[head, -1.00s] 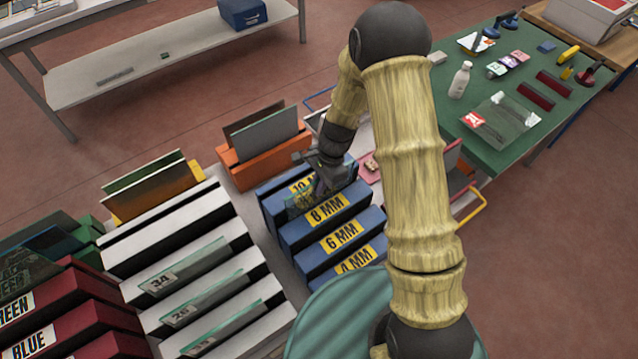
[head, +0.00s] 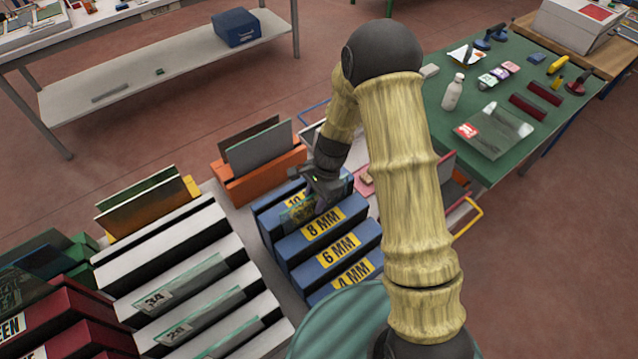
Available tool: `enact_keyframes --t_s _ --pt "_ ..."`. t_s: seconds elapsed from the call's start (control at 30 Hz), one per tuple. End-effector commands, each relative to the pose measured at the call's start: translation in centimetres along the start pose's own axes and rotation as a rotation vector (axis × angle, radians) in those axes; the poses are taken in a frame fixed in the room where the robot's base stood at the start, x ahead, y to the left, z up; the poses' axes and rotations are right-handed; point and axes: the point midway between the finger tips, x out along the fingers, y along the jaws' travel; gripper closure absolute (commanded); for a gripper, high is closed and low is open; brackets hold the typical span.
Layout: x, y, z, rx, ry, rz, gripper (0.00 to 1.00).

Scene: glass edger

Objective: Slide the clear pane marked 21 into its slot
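A small clear, greenish pane (head: 298,214) is at the blue rack (head: 287,246), by the gap between the blocks labelled 10 MM and 8 MM. Its marking cannot be read. My gripper (head: 322,194) appears shut on its upper edge; the fingertips are small and dark here. The pane covers part of the 10 MM label. I cannot tell how deep its lower edge sits in the gap. The blocks labelled 6 MM and 4 MM are nearer to me, with empty gaps.
A white rack (head: 165,245) at left holds panes marked 34 and 26. An orange rack (head: 262,180) with two panes stands behind the blue one. Dark red blocks (head: 70,315) are far left. A green table (head: 440,125) at right bears a bottle (head: 453,92) and a labelled clear pane (head: 493,131).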

Motion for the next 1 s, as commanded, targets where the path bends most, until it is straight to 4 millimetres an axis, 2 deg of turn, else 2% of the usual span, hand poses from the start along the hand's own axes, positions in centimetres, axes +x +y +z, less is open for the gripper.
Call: enact_keyframes --t_s 0.23,0.8,1.0 --pt "-2.8 -0.1 0.0 -0.001 0.003 -0.006 0.67" --pt "-14.1 -0.1 0.0 -0.002 0.003 -0.006 0.67" --pt "-16.8 -0.1 0.0 -0.001 0.002 -0.004 0.67"
